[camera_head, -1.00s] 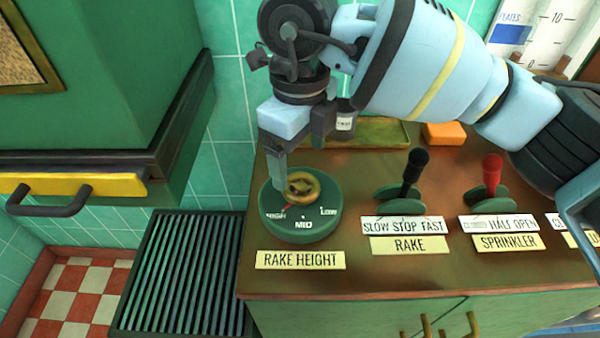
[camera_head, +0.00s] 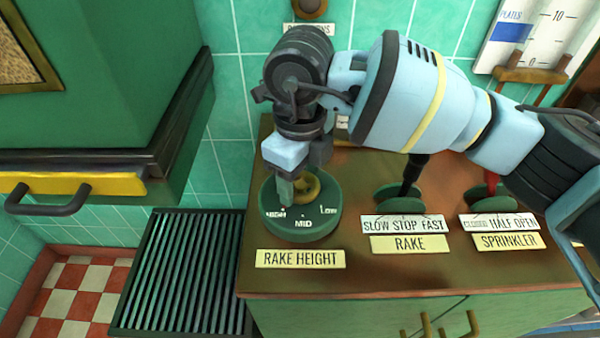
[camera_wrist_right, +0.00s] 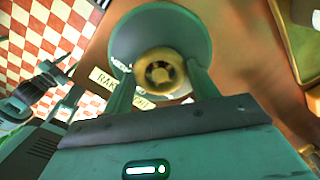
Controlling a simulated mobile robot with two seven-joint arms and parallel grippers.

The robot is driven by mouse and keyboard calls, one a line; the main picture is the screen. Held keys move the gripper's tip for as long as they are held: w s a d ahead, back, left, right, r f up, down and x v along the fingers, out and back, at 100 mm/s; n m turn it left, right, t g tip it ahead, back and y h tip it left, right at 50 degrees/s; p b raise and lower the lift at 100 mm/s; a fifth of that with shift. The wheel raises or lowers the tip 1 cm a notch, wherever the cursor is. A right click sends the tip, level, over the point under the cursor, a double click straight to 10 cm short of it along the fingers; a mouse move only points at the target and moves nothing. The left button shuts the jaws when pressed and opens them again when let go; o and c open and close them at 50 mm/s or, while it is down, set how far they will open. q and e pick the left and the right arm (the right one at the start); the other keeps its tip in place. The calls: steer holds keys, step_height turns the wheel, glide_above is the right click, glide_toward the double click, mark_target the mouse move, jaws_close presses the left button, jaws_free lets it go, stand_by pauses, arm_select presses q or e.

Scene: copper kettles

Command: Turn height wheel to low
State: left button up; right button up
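The height wheel is a small brass handwheel (camera_head: 311,187) on a round green dial (camera_head: 305,228) marked HIGH, MID and LOW, above a RAKE HEIGHT label (camera_head: 300,259). My right gripper (camera_head: 294,190) points down over the dial and partly hides the wheel and its pointer. In the right wrist view the brass wheel (camera_wrist_right: 160,73) lies between and just beyond the two green fingers (camera_wrist_right: 160,92), which are apart. I cannot tell whether they touch its rim. The pointer's setting is hidden now.
The RAKE lever (camera_head: 412,175) and the SPRINKLER lever (camera_head: 491,185) stand to the right on the brown counter, partly behind my right arm. A green cabinet with a dark handle (camera_head: 48,199) is at the left. A slatted grate (camera_head: 185,275) lies left of the counter.

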steer(key=shift+c, duration=1.3)
arm_select(q)
steer(key=shift+s, duration=0.1)
